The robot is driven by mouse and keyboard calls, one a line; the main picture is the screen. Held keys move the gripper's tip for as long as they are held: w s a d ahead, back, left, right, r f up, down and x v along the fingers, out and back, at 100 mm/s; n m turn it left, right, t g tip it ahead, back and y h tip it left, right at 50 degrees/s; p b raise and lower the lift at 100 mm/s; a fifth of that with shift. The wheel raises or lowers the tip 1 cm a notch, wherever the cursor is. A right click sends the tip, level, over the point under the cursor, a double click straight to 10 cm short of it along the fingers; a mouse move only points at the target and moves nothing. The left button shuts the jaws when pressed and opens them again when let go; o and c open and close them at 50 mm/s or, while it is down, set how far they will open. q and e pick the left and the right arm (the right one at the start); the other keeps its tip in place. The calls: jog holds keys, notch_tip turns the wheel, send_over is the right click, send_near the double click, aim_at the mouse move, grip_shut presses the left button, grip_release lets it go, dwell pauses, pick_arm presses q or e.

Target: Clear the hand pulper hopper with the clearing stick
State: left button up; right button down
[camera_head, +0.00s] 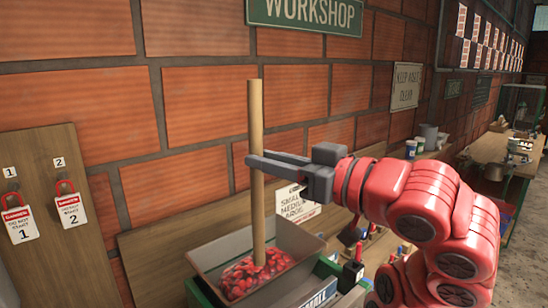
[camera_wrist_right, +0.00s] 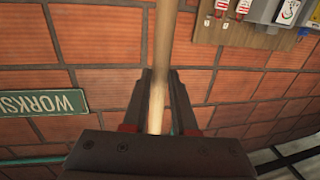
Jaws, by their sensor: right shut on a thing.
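The clearing stick (camera_head: 256,150) is a long pale wooden rod, held nearly upright. Its lower end reaches into the red cherries (camera_head: 254,274) in the grey hopper (camera_head: 297,243), and its tip is hidden among them. My right gripper (camera_head: 262,160) is shut on the stick around its middle, above the hopper. In the right wrist view the stick (camera_wrist_right: 163,60) runs between the two dark fingers (camera_wrist_right: 157,98). My left gripper is in neither view.
A wooden board with two numbered lockout tags (camera_head: 72,210) hangs at the left. A brick wall stands close behind the hopper. Cups (camera_head: 411,149) and tools stand on a bench at the right behind my right arm. A farther table (camera_head: 490,150) is at the far right.

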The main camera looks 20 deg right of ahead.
jog(key=shift+s, duration=0.35)
jog(key=shift+a, duration=0.1)
